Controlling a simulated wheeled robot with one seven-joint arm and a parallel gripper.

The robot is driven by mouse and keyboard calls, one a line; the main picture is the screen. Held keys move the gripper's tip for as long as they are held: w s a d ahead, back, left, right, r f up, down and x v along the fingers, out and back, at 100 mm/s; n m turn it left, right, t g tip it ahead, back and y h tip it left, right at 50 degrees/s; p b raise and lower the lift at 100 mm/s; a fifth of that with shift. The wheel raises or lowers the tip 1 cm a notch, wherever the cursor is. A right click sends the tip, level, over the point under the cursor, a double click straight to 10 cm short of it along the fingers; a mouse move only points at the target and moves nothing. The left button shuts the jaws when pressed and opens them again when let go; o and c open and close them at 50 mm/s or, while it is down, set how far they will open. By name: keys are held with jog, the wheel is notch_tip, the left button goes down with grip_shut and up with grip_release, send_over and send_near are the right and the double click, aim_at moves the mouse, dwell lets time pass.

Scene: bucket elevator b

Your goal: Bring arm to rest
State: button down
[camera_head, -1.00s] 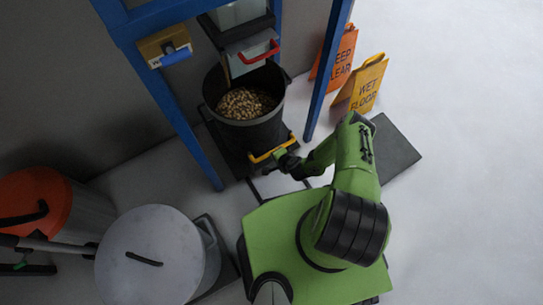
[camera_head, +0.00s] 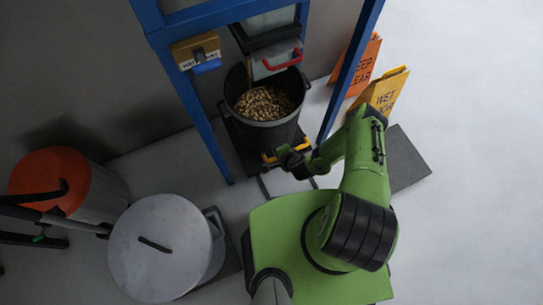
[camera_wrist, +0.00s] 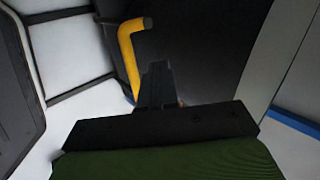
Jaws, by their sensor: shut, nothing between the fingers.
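My green arm reaches up the head view from my green base. My gripper (camera_head: 291,163) is at the front of the black bucket (camera_head: 264,129), by a yellow handle (camera_head: 272,157). In the wrist view, the dark fingers of my gripper (camera_wrist: 157,76) are together with nothing between them. The yellow handle (camera_wrist: 128,50) stands just left of them there, and I cannot tell whether they touch. The bucket holds a heap of light brown pieces and stands upright inside the blue frame.
Blue posts (camera_head: 206,125) flank the bucket. A red handle (camera_head: 284,61) is above it. An orange sign (camera_head: 364,66) and a yellow wet floor sign (camera_head: 386,91) stand at right. A lidded grey bin (camera_head: 160,248) and an orange-topped bin (camera_head: 48,183) are at left.

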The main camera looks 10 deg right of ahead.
jog(key=shift+s+a+r, duration=0.1)
jog(key=shift+s+r, duration=0.15)
jog(key=shift+r, duration=0.3)
jog(key=shift+s+a+r, duration=0.1)
jog(key=shift+s+r, duration=0.15)
jog(key=shift+r, duration=0.3)
jog(key=shift+w, duration=0.15)
